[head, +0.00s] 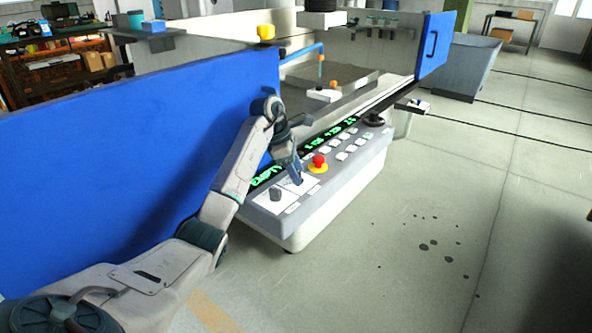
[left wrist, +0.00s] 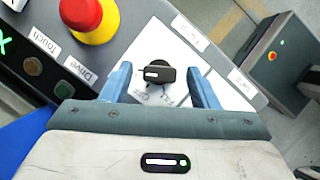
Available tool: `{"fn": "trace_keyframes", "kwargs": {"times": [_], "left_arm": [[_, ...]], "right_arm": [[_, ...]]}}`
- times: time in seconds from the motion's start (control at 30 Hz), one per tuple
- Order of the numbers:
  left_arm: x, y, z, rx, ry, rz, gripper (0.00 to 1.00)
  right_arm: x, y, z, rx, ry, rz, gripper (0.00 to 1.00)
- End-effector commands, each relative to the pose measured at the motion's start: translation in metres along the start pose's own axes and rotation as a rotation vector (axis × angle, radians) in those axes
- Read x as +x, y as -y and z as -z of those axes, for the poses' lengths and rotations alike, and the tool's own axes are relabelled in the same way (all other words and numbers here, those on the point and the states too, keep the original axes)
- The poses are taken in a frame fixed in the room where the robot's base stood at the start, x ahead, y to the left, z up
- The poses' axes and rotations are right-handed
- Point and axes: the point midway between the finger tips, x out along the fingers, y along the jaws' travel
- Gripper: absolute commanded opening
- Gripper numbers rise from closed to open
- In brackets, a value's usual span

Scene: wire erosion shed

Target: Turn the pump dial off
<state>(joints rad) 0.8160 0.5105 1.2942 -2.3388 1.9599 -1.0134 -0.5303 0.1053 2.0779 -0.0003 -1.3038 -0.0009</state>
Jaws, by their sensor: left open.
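The pump dial is a black knob (left wrist: 158,72) with a white mark, on a white plate of the control panel. In the head view the dark knob (head: 275,194) sits at the panel's near end. My left gripper (head: 296,177) is above the panel, a little right of the knob in that view. In the left wrist view its two blue fingers (left wrist: 160,80) are open, one on each side of the knob, with visible gaps. I cannot tell whether the fingertips reach down to its height. My right gripper is not in view.
A red emergency button (head: 318,160) on a yellow base is close to the left gripper. White keys (head: 340,146) and a green-lit display (head: 330,133) lie farther along the panel. A large blue door (head: 130,160) stands beside my left arm. The floor (head: 420,220) at right is open.

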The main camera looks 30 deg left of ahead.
Motion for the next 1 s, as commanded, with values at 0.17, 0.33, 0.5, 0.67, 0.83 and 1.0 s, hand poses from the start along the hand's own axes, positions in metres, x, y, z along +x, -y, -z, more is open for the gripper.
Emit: {"fn": "trace_keyframes", "kwargs": {"times": [0.17,0.33,0.5,0.67,0.83,1.0], "left_arm": [[0.0,0.0,0.0,0.0,0.0,0.0,0.37],[0.0,0.0,0.0,0.0,0.0,0.0,0.1],[0.0,0.0,0.0,-0.008,0.0,-0.003,0.1],[-0.001,0.0,-0.001,-0.046,0.0,-0.021,0.1],[-0.002,0.001,-0.001,-0.135,0.001,-0.058,0.1],[-0.002,0.002,-0.002,-0.266,0.001,-0.112,0.1]], "right_arm": [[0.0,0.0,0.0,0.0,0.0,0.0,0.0],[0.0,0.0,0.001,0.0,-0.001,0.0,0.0],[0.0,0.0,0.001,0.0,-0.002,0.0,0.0],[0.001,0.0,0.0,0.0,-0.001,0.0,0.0],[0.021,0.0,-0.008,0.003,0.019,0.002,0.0],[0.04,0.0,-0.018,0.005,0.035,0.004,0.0]]}}
